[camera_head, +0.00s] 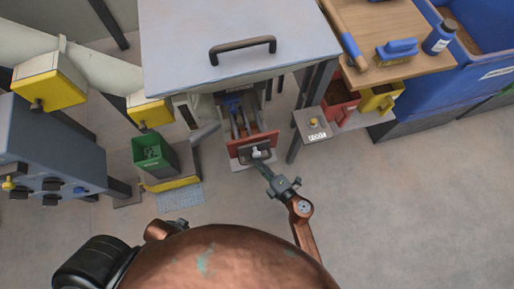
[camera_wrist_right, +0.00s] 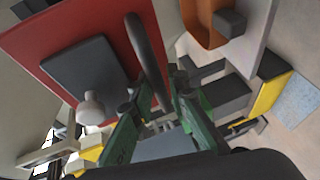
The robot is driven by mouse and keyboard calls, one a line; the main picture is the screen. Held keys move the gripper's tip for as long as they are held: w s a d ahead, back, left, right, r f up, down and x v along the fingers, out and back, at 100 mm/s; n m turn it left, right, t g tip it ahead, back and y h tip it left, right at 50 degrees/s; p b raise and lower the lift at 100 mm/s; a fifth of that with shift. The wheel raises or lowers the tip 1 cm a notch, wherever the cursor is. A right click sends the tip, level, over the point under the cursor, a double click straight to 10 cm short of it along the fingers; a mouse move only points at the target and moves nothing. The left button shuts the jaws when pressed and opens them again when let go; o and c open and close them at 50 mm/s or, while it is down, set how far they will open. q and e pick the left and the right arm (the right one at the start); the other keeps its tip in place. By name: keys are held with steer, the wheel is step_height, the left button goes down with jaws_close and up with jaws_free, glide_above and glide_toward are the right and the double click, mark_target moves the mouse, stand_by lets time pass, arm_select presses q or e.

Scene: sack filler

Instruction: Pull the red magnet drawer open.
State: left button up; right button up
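The red magnet drawer (camera_head: 243,151) stands out from under the grey table, its front facing me. Its inside shows behind the front, with blue and brown-orange parts in it. In the right wrist view the red front (camera_wrist_right: 40,48) carries a dark plate, a pale knob and a curved dark handle (camera_wrist_right: 143,45). My right gripper (camera_head: 266,170) is at the drawer front. In the right wrist view its green fingers (camera_wrist_right: 163,88) lie on both sides of the handle's lower part and seem closed on it. My left gripper is out of view.
The grey table (camera_head: 235,60) with a black bar handle overhangs the drawer. A green bin (camera_head: 155,153) stands to the left. A small panel with a yellow button (camera_head: 313,124), red and yellow bins (camera_head: 380,98) and a blue container are right. The floor at lower right is clear.

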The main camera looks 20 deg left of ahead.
steer(key=shift+o, duration=0.3)
steer(key=v, duration=1.2)
